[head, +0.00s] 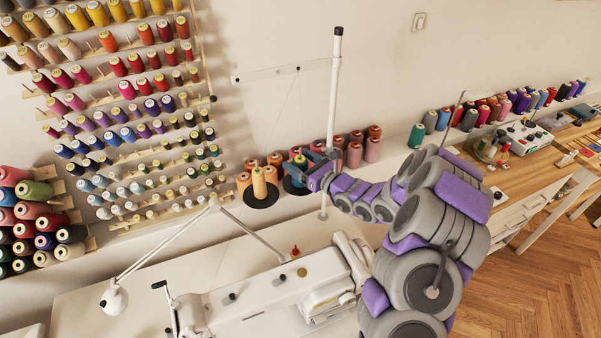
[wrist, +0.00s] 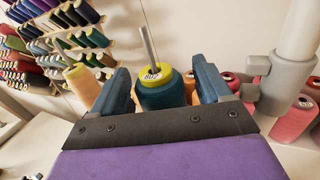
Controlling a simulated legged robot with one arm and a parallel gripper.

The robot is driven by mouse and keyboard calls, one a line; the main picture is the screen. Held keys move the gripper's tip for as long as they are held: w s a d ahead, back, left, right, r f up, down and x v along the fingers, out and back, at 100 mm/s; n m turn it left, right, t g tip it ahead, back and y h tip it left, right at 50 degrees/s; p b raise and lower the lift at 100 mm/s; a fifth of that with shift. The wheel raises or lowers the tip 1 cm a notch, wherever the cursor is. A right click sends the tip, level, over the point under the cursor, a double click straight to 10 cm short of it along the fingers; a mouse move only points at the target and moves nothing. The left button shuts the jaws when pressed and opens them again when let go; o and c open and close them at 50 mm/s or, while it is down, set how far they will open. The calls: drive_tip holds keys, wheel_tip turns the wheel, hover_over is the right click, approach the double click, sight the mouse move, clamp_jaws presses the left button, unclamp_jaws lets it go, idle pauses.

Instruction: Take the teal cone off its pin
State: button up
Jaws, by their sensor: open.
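The teal cone (wrist: 163,96) has a yellow-green top with a white label and stands upright on a grey metal pin (wrist: 148,44) that sticks up through it. In the head view the teal cone (head: 299,161) is partly hidden behind my gripper (head: 301,172). In the wrist view my gripper (wrist: 163,74) is open, with one dark blue finger on each side of the cone. Whether the fingers touch it cannot be told. The cone's lower part is hidden by the gripper's dark plate.
A pale orange cone (head: 259,183) stands just left of the teal one. A white upright pole (head: 334,100) rises close on the right, with pink cones (head: 354,155) beyond. A sewing machine (head: 325,285) and a lamp (head: 114,298) occupy the table below. Thread racks (head: 125,75) line the wall.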

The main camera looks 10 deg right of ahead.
drive_tip(key=shift+w+a, duration=0.1)
drive_tip(key=shift+a, duration=0.15)
drive_tip(key=shift+d, duration=0.3)
drive_tip(key=c, duration=0.6)
drive_tip(key=shift+a, duration=0.15)
drive_tip(key=c, duration=0.5)
drive_tip(key=shift+r, duration=0.1)
